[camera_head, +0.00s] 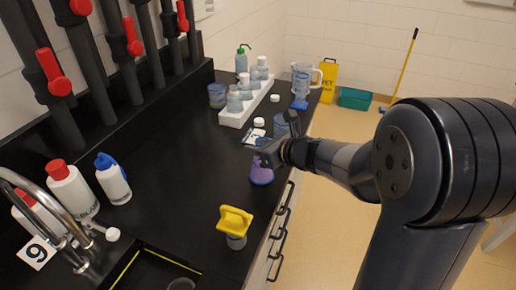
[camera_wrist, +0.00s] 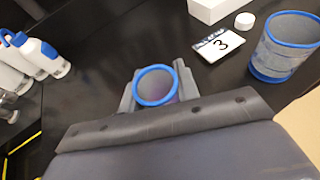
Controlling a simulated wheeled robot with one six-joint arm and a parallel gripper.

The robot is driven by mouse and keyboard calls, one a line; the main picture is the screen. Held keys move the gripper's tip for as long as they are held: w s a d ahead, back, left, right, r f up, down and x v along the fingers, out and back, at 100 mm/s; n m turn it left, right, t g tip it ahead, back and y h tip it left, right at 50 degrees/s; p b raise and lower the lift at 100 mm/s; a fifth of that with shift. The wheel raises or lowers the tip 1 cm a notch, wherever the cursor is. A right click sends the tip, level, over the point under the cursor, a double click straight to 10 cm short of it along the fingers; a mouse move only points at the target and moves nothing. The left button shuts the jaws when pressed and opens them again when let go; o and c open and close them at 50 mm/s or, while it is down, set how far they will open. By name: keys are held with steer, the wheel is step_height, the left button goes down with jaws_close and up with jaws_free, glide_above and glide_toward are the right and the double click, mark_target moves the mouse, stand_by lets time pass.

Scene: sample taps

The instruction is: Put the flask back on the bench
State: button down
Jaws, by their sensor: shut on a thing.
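The flask (camera_head: 261,173) holds purple liquid and is upright over the black bench (camera_head: 180,185), near its front edge. I cannot tell whether its base touches the bench. My gripper (camera_head: 267,156) is shut on the upper part of the flask. In the wrist view, the flask (camera_wrist: 157,86) shows its blue rim from above, between the two fingers of my gripper (camera_wrist: 154,91). The flask's lower body is hidden there.
A blue-rimmed beaker (camera_wrist: 285,50), a number 3 card (camera_wrist: 220,44) and a white cap (camera_wrist: 245,21) are close by. A white bottle rack (camera_head: 231,118) stands behind. A yellow-handled item (camera_head: 235,220) and the sink are nearer. Bench left of the flask is clear.

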steer(key=shift+f, duration=0.25)
steer(key=c, duration=1.1)
jaws_free()
steer(key=shift+o, duration=0.2)
steer(key=v, duration=1.2)
steer(key=shift+r, duration=0.2)
